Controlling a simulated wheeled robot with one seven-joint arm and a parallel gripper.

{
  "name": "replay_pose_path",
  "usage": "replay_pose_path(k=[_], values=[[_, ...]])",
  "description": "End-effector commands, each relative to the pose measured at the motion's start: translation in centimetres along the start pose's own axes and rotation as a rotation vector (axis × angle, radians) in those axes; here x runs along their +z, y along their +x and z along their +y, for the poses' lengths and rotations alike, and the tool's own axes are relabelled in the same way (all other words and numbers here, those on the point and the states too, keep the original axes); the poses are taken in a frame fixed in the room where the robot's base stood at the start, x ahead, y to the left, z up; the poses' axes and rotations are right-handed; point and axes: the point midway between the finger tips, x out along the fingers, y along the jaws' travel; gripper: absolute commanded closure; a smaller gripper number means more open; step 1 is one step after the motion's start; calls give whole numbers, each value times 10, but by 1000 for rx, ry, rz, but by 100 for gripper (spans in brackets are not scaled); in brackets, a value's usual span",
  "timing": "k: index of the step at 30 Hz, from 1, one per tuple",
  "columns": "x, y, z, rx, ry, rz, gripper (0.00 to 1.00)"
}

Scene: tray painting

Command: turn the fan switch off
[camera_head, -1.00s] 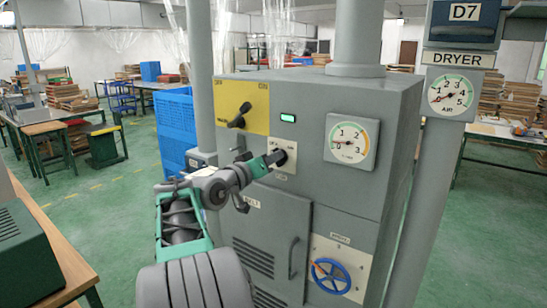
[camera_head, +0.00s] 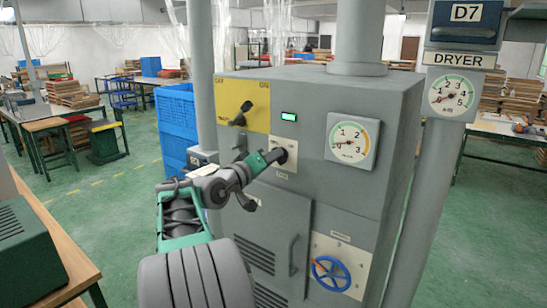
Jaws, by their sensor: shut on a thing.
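A small pale switch plate (camera_head: 291,167) sits on the front of the grey dryer cabinet, with a dark knob (camera_head: 283,155) at its middle. My gripper (camera_head: 274,156) reaches it from the left and is shut on this knob. The fingers hide part of the plate and knob, so the knob's exact setting cannot be told. The small label below the plate is too blurred to read surely. A green indicator (camera_head: 288,117) is lit above the plate.
A yellow panel (camera_head: 258,93) with a black lever (camera_head: 240,115) is above left of my gripper. A gauge (camera_head: 352,138) is to the right. A blue handwheel (camera_head: 331,274) and a cabinet door handle (camera_head: 293,256) are below. Blue crates (camera_head: 175,122) stand behind at the left.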

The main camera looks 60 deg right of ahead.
Motion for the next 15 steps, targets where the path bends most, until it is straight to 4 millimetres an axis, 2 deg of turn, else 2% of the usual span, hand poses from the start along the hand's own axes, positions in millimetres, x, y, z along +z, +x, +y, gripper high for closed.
replay_pose_path(k=[1, 2, 9, 15], values=[[4, 0, -3, -3, -7, -7, 100], [4, 0, -3, -3, -7, -7, 84], [2, 0, -2, -2, -3, -3, 64], [1, 0, -1, -1, -2, -2, 64]])
